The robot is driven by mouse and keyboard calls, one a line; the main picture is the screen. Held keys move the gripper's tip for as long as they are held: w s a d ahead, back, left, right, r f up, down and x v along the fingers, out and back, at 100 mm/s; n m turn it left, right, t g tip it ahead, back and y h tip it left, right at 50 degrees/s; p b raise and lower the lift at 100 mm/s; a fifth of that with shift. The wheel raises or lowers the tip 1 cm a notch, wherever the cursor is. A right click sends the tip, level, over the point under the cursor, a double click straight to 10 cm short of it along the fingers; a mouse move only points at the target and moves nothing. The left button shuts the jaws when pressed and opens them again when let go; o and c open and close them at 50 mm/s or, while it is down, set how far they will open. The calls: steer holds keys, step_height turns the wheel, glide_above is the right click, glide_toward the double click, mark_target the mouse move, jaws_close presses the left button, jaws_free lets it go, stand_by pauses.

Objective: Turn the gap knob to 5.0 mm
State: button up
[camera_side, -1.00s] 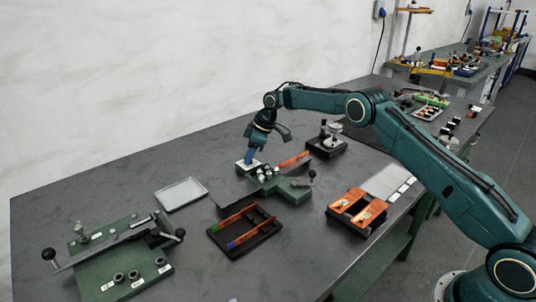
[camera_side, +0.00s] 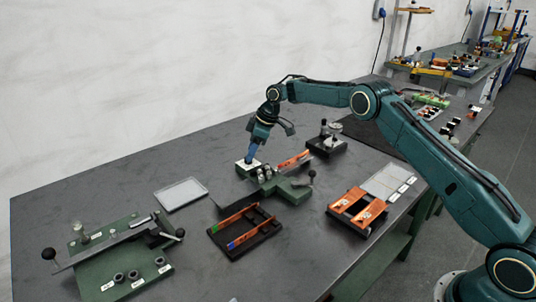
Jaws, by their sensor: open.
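My gripper (camera_side: 251,158) points down, with blue fingers, just above a small white-topped block (camera_side: 243,169) beside the green rolling device (camera_side: 284,188). The jaws are open. I cannot tell whether the fingertips touch anything there. The gap knob cannot be made out; it may be hidden by the fingers, and no scale reading is legible. The green device has several small metal parts on top, an orange copper strip (camera_side: 294,159) behind it and a dark-knobbed lever (camera_side: 312,174) at its right.
A black rack (camera_side: 247,245) with orange strips stands in front, a clear tray (camera_side: 181,194) to the left. A green lever fixture (camera_side: 130,262) is at front left, a black stand (camera_side: 327,148) behind right, an orange-topped holder (camera_side: 357,213) at right. The bench (camera_side: 80,193) is bare at back left.

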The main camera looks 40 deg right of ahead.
steer(key=v, duration=1.1)
steer(key=shift+r, duration=0.25)
steer(key=shift+s, duration=0.1)
steer(key=s+a+r+m+t+h, duration=0.1)
steer(key=s+a+r+m, duration=0.15)
steer(key=s+r, duration=0.75)
steer(key=s+a+r+m, duration=0.2)
steer(key=s+a+r, duration=0.2)
steer(key=s+r, duration=0.55)
steer(key=s+f+m+h, duration=0.1)
steer(key=s+f, duration=0.4)
steer(key=s, duration=0.9)
steer(key=s+d+f+m+t+h, duration=0.1)
steer(key=s+f+m, duration=0.2)
steer(key=s, duration=1.1)
steer(key=shift+s+d+f, duration=0.2)
steer(key=shift+s+f, duration=0.05)
steer(key=shift+f, duration=0.7)
